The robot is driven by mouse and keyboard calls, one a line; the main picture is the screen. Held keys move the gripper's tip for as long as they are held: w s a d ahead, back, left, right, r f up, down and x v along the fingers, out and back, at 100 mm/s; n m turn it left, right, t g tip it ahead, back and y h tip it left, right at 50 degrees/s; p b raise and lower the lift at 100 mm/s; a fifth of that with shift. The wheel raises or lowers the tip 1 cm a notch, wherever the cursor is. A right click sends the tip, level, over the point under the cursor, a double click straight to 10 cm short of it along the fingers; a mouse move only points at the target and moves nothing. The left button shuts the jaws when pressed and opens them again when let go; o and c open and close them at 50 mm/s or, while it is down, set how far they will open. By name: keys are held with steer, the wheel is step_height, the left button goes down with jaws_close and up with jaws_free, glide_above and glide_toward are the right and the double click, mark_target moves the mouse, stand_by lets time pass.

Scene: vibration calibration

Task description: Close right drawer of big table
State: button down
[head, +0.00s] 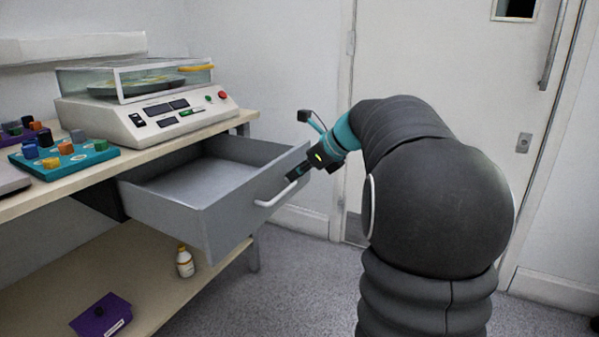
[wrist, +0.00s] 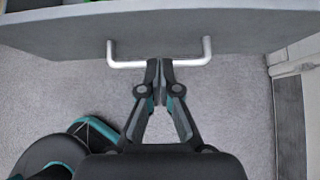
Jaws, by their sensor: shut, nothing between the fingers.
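The right drawer (head: 218,210) of the big table (head: 150,160) is grey and stands pulled far out, and its inside looks empty. Its white bar handle (head: 276,195) is on the front panel. In the wrist view the drawer front (wrist: 240,30) crosses the top, with the handle (wrist: 128,64) below it. My gripper (head: 292,178) is in front of the drawer front, close to the handle. In the wrist view my gripper (wrist: 160,64) has its fingertips together at the handle's middle, with nothing between them. I cannot tell whether they touch the handle.
A white machine with a clear cover (head: 150,112) stands on the tabletop above the drawer. A teal block tray (head: 68,158) is to its left. A white bottle (head: 184,262) and a purple box (head: 100,315) are on the lower shelf. A door (head: 440,60) stands behind my arm.

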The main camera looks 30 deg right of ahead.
mark_target(272, 190)
steer(key=shift+b+x, duration=0.35)
steer(key=shift+x, duration=2.7)
